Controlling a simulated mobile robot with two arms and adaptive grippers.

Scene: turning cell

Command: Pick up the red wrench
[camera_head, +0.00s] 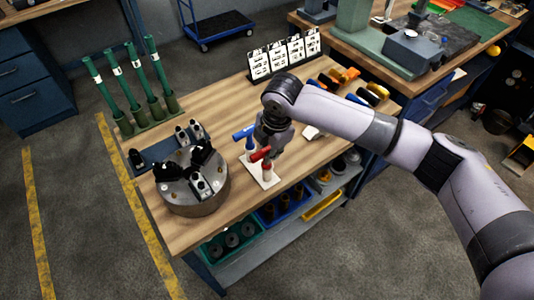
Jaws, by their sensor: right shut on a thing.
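The red wrench (260,154) is a T-shaped tool with a red crossbar. It stands upright over a small white plate (270,183) near the front edge of the wooden table. My right gripper (269,148) comes down from above and is shut on the red wrench at its crossbar. The fingertips are partly hidden, and I cannot tell whether the wrench's lower end is clear of the plate. A blue T-handled wrench (243,132) stands just behind and left of it, close to the gripper. My left gripper is not in view.
A round metal chuck (190,192) with dark jaws stands at the left front of the table (225,100). Several green-handled tools (155,75) stand at the back left. White cards (284,53) stand at the back. Orange and black tools (345,76) lie at the right.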

